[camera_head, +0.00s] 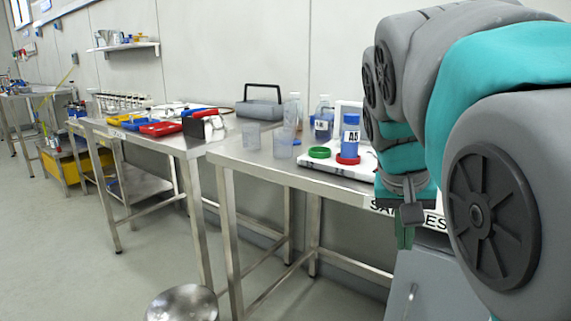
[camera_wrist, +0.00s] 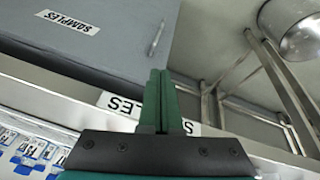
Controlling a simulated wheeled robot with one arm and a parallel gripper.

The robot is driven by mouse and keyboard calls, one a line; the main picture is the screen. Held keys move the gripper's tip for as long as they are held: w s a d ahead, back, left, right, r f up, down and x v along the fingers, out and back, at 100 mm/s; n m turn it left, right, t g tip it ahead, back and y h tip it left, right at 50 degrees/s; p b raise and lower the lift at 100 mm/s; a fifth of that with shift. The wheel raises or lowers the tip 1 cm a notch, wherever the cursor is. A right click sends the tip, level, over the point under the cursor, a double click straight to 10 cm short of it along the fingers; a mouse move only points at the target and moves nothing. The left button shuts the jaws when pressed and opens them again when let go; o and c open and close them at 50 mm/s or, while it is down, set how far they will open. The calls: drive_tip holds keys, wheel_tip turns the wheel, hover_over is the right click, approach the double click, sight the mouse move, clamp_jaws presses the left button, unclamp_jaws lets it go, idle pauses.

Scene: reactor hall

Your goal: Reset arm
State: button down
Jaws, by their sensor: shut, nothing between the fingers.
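My gripper (camera_wrist: 160,100) shows in the wrist view as two green fingers pressed together, with nothing between them. In the head view my gripper (camera_head: 404,236) hangs pointing down at the front edge of the right steel table (camera_head: 245,160), partly hidden by my grey and teal arm, which is folded at the right side of the picture. A "SAMPLES" label is on the table edge behind the fingers.
A blue "A5" container (camera_head: 350,137) stands in a red ring on a white board, beside a green ring (camera_head: 319,152). Clear beakers (camera_head: 283,144) stand to the left. A grey cabinet (camera_wrist: 100,35) is under the table. A round steel stool (camera_head: 182,303) stands in front. Floor at left is free.

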drive_tip(key=s+a+f+n+g+y, duration=0.1)
drive_tip(key=s+a+f+n+g, duration=0.1)
drive_tip(key=s+f, duration=0.9)
drive_tip(key=s+a+f+n+g+y, duration=0.2)
drive_tip(key=s+f, duration=0.9)
drive_tip(key=f, duration=0.1)
drive_tip(key=shift+a+f+g, duration=0.15)
drive_tip(key=shift+a+g, duration=0.05)
drive_tip(key=shift+g, duration=0.1)
